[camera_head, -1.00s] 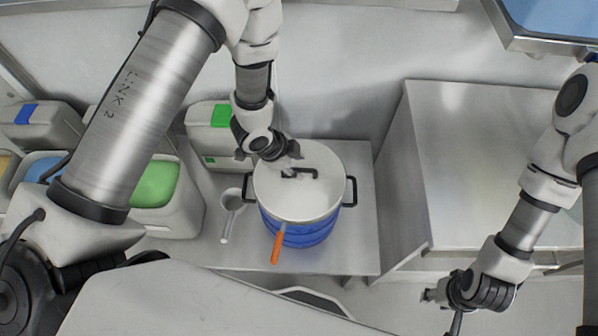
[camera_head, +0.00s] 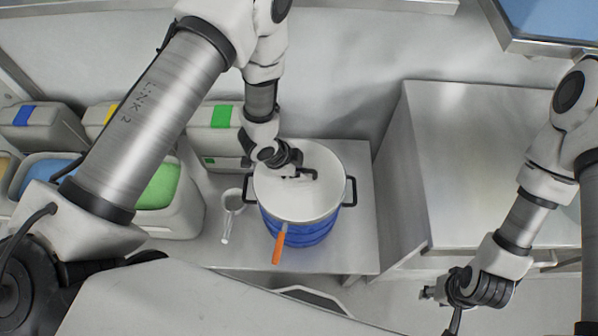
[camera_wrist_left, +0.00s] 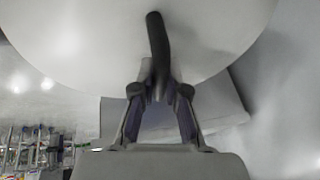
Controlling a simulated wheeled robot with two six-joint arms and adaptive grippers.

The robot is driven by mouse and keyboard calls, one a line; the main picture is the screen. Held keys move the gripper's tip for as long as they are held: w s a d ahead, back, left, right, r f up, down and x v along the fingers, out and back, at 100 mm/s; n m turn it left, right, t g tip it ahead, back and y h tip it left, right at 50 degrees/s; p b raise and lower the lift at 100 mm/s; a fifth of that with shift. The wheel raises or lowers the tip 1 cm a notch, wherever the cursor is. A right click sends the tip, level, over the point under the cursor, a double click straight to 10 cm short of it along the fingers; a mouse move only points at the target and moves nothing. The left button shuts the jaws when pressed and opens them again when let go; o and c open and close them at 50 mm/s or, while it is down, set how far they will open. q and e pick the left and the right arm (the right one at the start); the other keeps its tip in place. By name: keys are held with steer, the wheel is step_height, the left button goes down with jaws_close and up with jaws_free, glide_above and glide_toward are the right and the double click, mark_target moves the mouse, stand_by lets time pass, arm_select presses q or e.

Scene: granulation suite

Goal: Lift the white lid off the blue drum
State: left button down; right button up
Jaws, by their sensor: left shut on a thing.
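The white lid (camera_head: 290,206) lies on top of the blue drum (camera_head: 312,234), with no visible gap between them. The lid has a dark bar handle (camera_head: 309,174), which also shows in the left wrist view (camera_wrist_left: 156,40). My left gripper (camera_head: 292,168) is over the lid and shut on the near end of this handle. In the left wrist view its two fingertips (camera_wrist_left: 160,92) sit on either side of the handle. My right gripper (camera_head: 450,305) hangs at the lower right, away from the drum; its fingers are too unclear to judge.
The drum stands on a metal table (camera_head: 358,255) and has black side handles. An orange-handled tool (camera_head: 279,245) is in front of it, and a white scoop (camera_head: 230,208) lies left. Several bins, one with green contents (camera_head: 160,186), stand left. An empty metal bench (camera_head: 480,160) is right.

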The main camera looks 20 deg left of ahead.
arm_select(q)
step_height(320, 180, up, 28)
steer(key=p, duration=0.5)
steer(key=shift+w, duration=0.15)
